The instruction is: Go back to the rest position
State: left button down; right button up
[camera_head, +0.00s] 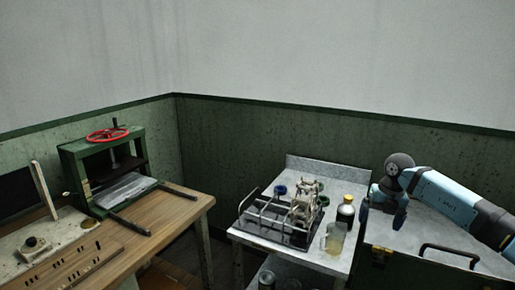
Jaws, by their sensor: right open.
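My right arm, light blue and dark, comes in from the right edge. My right gripper (383,210) is open and empty, with its fingers pointing down. It appears over or close to the grey top of the green chest (390,240); I cannot tell whether it touches it. It is to the right of the dark bottle. My left gripper is not in view.
A metal table (322,256) holds a wire-frame device (304,205), a dark bottle (346,211), a glass beaker (334,238) and small coloured pots. At left, a wooden bench (165,220) bears a green press (105,170) with a red wheel (107,134). Walls close the corner behind.

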jog(key=s+a+f+m+t+y+p, duration=0.15)
jog(key=s+a+y, duration=0.35)
jog(key=a, duration=0.5)
jog(key=s+a+f+m+t+y+p, duration=0.1)
jog(key=s+a+f+y, duration=0.2)
jog(key=s+a+y, duration=0.5)
jog(key=s+a+f+m+t+y+p, duration=0.1)
jog(key=a+f+y, duration=0.15)
jog(key=a, duration=0.85)
jog(key=s+d+f+m+t+h+p, duration=0.2)
jog(key=s+f+m+h, duration=0.5)
jog(key=s+m, duration=0.5)
jog(key=s+d+f+m+t+h+p, duration=0.2)
jog(key=s+d+f+m+t+h, duration=0.3)
jog(key=s+m, duration=0.6)
jog(key=d+f+m+h, duration=0.1)
jog(key=d+m+h, duration=0.1)
jog(key=shift+s+f+m, duration=0.35)
jog(key=shift+f, duration=0.05)
